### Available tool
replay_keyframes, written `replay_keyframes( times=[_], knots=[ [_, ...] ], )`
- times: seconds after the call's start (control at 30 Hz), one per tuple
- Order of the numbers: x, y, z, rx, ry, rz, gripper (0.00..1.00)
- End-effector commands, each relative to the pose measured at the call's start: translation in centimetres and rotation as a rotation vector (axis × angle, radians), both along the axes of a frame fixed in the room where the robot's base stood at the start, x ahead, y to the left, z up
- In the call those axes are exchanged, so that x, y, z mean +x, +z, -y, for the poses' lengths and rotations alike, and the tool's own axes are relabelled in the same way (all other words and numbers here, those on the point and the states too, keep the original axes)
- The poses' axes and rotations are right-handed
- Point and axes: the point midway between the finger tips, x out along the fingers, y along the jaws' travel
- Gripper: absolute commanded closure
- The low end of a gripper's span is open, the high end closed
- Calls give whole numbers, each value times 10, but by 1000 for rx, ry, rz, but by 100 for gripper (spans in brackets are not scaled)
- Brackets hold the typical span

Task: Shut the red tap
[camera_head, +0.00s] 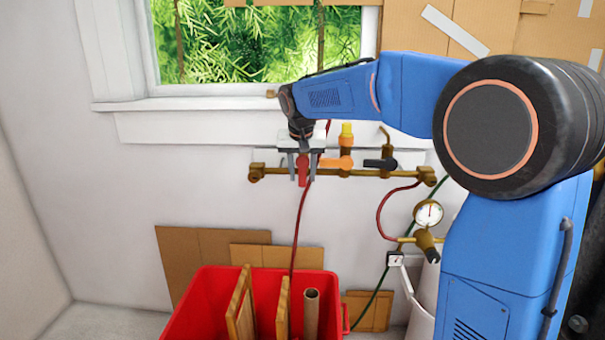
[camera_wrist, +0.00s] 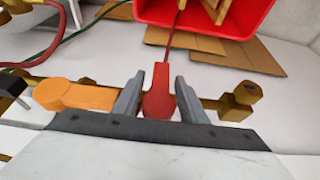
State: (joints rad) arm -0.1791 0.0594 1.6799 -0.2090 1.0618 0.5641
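The red tap (camera_head: 303,168) has a red lever handle and sits at the left part of a horizontal brass pipe on the wall. Its handle lies across the pipe's line, hanging downward in the head view. It also shows in the wrist view (camera_wrist: 159,97), at the middle. My gripper (camera_head: 303,178) is at the tap, with one grey finger on each side of the handle. In the wrist view the fingers (camera_wrist: 160,82) are apart, and a narrow gap shows on both sides of the handle. The tap's base is hidden by my gripper.
An orange tap (camera_head: 336,162) and a black tap (camera_head: 381,164) stand to the right on the brass pipe (camera_head: 258,172). A red hose (camera_head: 299,228) hangs down toward a red crate (camera_head: 210,285). A gauge (camera_head: 428,213) hangs at the right. The wall left of the pipe is clear.

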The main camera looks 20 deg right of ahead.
Motion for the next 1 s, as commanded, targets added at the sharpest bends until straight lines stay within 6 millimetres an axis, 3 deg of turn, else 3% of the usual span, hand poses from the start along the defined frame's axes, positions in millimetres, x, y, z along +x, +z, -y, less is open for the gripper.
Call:
replay_keyframes(
  times=[0.13,0.3,0.67,1.0],
  knots=[
    [0,0,0,0,0,0,62],
    [0,0,0,0,0,0,100],
    [0,1,0,30,-1,10,100],
    [2,2,-5,225,-3,74,100]
  ],
)
